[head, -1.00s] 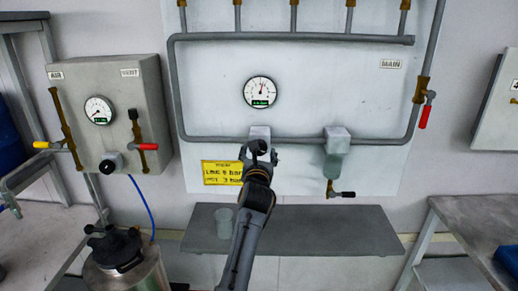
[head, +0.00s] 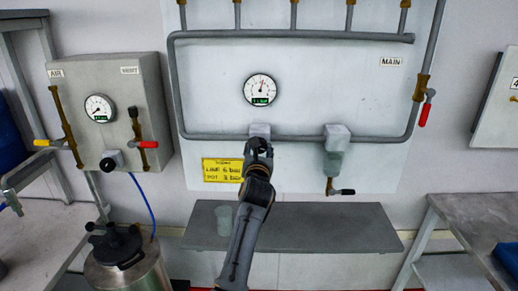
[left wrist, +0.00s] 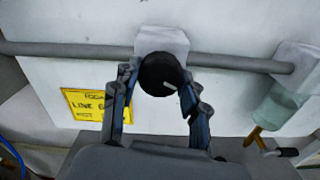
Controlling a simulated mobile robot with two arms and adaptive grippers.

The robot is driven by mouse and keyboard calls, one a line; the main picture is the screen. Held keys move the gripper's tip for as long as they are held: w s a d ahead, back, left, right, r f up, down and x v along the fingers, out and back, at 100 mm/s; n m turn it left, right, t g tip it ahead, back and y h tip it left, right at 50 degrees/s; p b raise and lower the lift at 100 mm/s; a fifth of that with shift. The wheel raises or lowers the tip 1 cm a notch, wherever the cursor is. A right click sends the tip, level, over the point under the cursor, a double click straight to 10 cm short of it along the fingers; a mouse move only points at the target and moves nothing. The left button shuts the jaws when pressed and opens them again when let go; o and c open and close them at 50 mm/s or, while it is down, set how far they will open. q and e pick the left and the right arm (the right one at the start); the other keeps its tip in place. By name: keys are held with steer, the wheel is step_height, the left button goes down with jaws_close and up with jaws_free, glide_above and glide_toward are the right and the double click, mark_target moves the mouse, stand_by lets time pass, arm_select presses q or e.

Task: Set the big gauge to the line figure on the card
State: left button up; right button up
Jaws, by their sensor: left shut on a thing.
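The big gauge (head: 261,90) is a white round dial with a green digital readout, on the white panel. Its needle points up and slightly right; the readout digits are too small to read surely. The yellow card (head: 222,170) reads LINE 6 bar and POT 3 bar; its left part shows in the left wrist view (left wrist: 88,104). My left gripper (head: 259,146) is shut on the knob, one finger on each side in the left wrist view (left wrist: 161,90). My right gripper is not in view.
A grey box (head: 112,110) with a smaller gauge (head: 99,108) and valves stands left. A clear filter bowl (head: 334,162) hangs right of the knob. A red-handled valve (head: 424,114) is at the MAIN pipe. A grey shelf (head: 310,228) lies below, with a clear cup (head: 224,220).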

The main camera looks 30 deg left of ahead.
arm_select(q)
steer(key=m+p, duration=0.5)
steer(key=p, duration=0.2)
steer(key=shift+r, duration=0.15)
steer(key=shift+m+p, duration=0.6)
steer(key=shift+p, duration=0.05)
steer(key=shift+f+m+p, duration=0.2)
steer(key=shift+m+p, duration=0.3)
steer(key=o, duration=1.1)
steer(key=shift+o, duration=0.2)
steer(key=v, duration=1.2)
